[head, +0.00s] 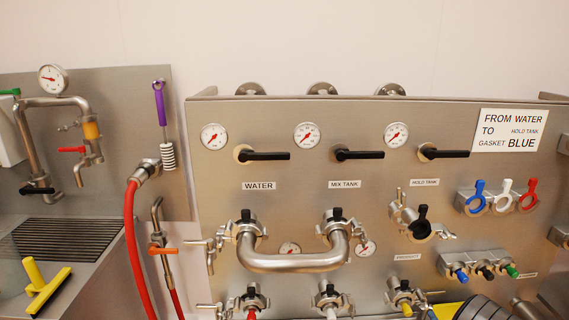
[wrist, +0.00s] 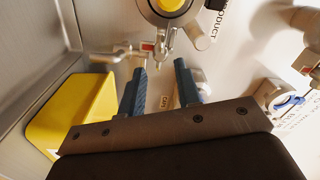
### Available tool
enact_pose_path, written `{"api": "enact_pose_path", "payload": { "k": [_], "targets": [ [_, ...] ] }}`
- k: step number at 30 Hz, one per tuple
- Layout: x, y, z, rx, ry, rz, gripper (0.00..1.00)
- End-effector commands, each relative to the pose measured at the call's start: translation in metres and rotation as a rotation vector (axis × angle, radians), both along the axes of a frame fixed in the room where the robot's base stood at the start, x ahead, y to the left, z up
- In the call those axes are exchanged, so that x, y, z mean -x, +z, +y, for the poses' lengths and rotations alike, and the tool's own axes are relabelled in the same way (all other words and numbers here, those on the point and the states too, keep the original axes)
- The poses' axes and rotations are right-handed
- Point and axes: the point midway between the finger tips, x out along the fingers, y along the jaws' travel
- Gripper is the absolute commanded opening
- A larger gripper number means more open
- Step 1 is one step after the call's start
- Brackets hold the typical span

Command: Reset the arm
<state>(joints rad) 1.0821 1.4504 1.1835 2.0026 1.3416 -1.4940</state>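My gripper (wrist: 160,68) shows in the wrist view with its two blue-grey fingers spread apart. It is open, and nothing is held between the fingers. The fingers point at a steel panel, just below a round fitting with a yellow centre (wrist: 172,5) and a small clamp (wrist: 165,45). I cannot tell whether the fingertips touch the clamp.
A yellow block (wrist: 72,112) lies left of my fingers. A fitting with a blue ring (wrist: 290,104) is at the right. In the head view, a steel U-pipe (head: 293,262) joins the WATER and MIX TANK ports, and a red hose (head: 130,240) hangs left.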

Motion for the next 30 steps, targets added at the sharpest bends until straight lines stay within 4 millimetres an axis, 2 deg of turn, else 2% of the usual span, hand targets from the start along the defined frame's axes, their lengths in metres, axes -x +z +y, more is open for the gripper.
{"api": "enact_pose_path", "payload": {
  "k": [9, 30],
  "targets": [
    [-0.065, 0.000, 0.000, 0.000, 0.001, -0.002, 0.31],
    [-0.063, 0.002, -0.001, -0.558, -0.002, -0.001, 0.31]
  ]
}}
